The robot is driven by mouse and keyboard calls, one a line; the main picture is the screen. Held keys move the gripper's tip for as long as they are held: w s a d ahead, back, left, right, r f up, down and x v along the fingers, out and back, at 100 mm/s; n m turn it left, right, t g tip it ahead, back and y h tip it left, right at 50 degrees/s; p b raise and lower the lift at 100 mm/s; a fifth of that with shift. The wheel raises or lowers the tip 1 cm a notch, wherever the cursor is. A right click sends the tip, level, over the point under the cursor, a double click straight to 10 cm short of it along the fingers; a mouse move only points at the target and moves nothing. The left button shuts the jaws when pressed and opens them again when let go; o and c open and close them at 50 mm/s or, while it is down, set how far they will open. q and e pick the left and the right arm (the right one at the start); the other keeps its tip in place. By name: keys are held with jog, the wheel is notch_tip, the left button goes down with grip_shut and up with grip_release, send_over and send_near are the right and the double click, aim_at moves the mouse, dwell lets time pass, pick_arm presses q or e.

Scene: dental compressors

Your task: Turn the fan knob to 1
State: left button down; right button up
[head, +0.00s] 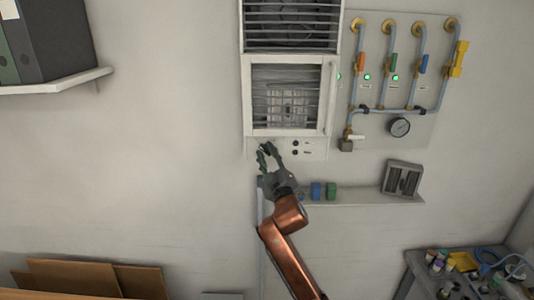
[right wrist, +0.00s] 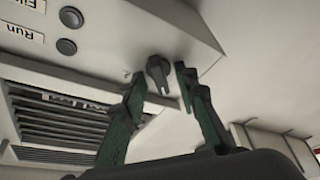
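The fan unit (head: 246,95) is a white wall box with grilles and a small control panel (head: 318,149) at its bottom. The fan knob (right wrist: 157,70) is a dark round knob with a pointer, seen on the panel in the right wrist view. My right gripper (head: 266,155) is in front of the panel's left part and hides the knob in the head view. In the right wrist view the green-padded fingers of this gripper (right wrist: 160,75) are open, one on each side of the knob, with gaps visible. Whether they touch it I cannot tell. The knob's markings are not readable. My left gripper is out of view.
Two round buttons, one labelled Run (right wrist: 66,47), sit beside the knob. A narrow shelf (head: 350,196) with blue and green items is below the panel. A pipe board (head: 425,95) with valves and a gauge is to the right.

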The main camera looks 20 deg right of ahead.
jog(key=shift+c, duration=0.6)
grip_shut()
jog(key=shift+f, duration=0.1)
